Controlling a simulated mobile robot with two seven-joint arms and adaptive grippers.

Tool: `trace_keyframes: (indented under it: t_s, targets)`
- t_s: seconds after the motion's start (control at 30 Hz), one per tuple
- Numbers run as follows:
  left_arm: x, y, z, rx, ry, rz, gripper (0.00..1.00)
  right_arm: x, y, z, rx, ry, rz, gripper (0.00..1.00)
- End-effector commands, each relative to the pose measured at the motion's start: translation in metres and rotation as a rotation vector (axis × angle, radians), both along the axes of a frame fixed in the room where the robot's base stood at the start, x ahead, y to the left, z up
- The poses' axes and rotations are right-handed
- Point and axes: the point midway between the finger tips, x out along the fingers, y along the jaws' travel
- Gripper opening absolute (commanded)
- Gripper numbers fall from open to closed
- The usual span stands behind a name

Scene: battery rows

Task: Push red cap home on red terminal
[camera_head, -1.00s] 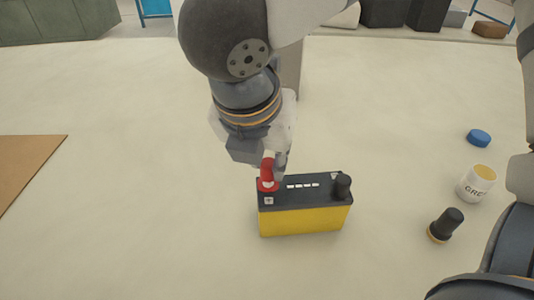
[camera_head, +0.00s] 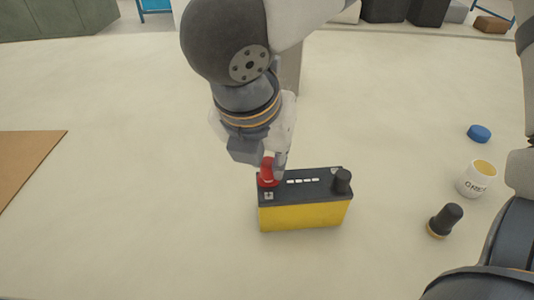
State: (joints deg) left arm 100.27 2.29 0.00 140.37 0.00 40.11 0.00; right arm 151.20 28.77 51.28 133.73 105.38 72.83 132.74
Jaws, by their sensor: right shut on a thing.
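The battery (camera_head: 300,215) has a yellow body and a dark top, and stands upright on the pale floor. The red cap (camera_head: 267,179) is at the left end of its top, over the red terminal, which is hidden. Whether the cap is fully seated cannot be told. My right gripper (camera_head: 265,163) comes down from above and is shut on the red cap, with its fingers close over the battery top. A black cap (camera_head: 342,181) stands at the right end of the battery top. My left gripper is not in view.
To the right lie a dark cylindrical piece (camera_head: 445,220), a white lettered pot (camera_head: 477,179) and a blue lid (camera_head: 479,133). A brown board (camera_head: 30,160) lies at the left. The floor between board and battery is clear.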

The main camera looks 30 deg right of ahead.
Motion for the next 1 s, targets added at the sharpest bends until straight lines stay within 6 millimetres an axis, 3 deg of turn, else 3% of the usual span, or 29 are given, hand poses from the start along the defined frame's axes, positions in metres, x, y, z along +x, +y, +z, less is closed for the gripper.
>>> trace_keyframes:
  t_s: [0.9, 0.93, 1.0]
  targets:
    - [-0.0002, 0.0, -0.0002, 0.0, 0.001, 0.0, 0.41, -0.0001, 0.0, -0.0086, 0.0, 0.002, 0.001, 0.09]
    - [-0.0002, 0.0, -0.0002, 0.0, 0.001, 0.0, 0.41, -0.0001, 0.0, -0.0087, 0.0, 0.002, 0.001, 0.25]
    - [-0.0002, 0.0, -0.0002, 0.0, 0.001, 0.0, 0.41, -0.0001, 0.0, -0.0087, 0.0, 0.002, 0.001, 0.41]
